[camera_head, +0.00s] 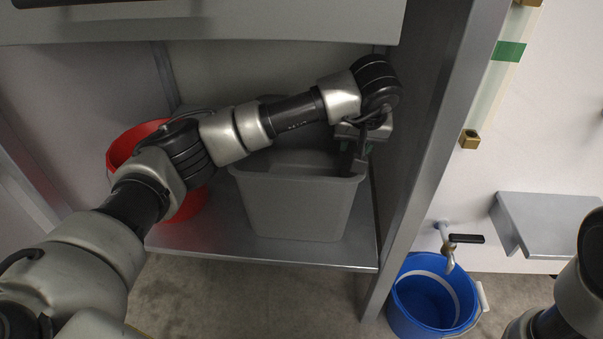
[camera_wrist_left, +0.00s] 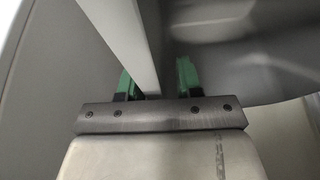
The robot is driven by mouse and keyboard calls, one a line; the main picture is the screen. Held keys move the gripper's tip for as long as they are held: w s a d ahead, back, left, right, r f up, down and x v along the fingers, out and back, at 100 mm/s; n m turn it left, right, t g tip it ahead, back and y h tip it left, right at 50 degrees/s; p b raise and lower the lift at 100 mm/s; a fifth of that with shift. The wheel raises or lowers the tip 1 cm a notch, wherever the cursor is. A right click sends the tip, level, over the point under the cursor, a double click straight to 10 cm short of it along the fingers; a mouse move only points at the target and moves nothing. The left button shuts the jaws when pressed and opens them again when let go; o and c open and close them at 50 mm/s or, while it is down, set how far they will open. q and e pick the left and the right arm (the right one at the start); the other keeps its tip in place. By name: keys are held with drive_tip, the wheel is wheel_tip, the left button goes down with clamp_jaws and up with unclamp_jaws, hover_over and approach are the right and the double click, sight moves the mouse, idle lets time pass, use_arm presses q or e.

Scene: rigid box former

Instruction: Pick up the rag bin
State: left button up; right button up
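The grey bin, taken as the rag bin (camera_head: 297,208), stands upright on a metal shelf inside the frame. It is open at the top, and my left arm crosses over part of its mouth. My left gripper (camera_head: 355,152) points down at the bin's right rim. In the left wrist view, the green-padded fingers of the left gripper (camera_wrist_left: 157,80) stand on either side of a pale rim (camera_wrist_left: 137,50). A gap shows between the rim and the right finger, so the gripper is open around the rim. My right gripper is out of view; only part of that arm shows.
A red bucket (camera_head: 122,146) stands left of the grey bin, partly behind my left arm. A metal post (camera_head: 420,150) rises close on the right. A blue bucket (camera_head: 420,318) stands on the floor beneath a tap (camera_head: 449,258). A panel (camera_head: 200,22) overhangs the shelf (camera_head: 270,250).

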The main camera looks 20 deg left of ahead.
use_arm(q)
drive_tip(key=shift+c, duration=0.3)
clamp_jaws()
idle(1.2)
